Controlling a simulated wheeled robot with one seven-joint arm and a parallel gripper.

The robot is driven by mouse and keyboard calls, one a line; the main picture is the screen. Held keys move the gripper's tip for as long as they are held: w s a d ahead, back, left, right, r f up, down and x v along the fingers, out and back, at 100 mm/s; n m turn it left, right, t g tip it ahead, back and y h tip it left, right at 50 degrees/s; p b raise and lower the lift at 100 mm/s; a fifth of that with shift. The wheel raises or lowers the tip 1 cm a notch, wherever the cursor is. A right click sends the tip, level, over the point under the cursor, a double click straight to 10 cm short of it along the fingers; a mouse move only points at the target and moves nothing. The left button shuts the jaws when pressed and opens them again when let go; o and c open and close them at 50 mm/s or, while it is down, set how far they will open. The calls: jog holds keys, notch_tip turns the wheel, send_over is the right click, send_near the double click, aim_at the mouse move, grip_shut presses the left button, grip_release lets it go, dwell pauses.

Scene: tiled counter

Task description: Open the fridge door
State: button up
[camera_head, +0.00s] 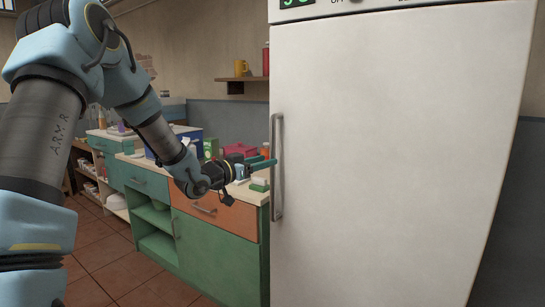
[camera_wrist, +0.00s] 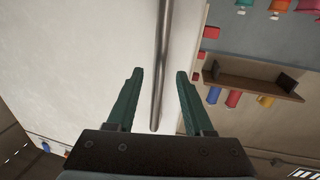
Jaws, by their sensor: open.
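The white fridge door (camera_head: 400,150) fills the right half of the head view and is shut. Its vertical metal bar handle (camera_head: 277,180) runs along the door's left edge. My gripper (camera_head: 268,163) is level with the handle's upper half, close by its left side. In the wrist view the handle (camera_wrist: 161,70) runs between the two spread green fingers of my gripper (camera_wrist: 158,75), with a gap on both sides. The fingers do not appear to touch it. The white door surface (camera_wrist: 80,50) lies behind the left finger. How far the handle sits between the fingers in depth is hard to tell.
A green and orange cabinet (camera_head: 215,245) with a cluttered countertop stands left of the fridge, under my arm. A wall shelf (camera_head: 245,80) holds a yellow mug (camera_head: 241,67). Tiled floor (camera_head: 105,250) is open in front of the cabinets.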

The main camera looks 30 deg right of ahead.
jog(key=shift+p+x, duration=0.4)
jog(key=shift+x, duration=1.65)
jog(key=shift+s, duration=0.1)
jog(key=shift+c, duration=0.2)
grip_shut()
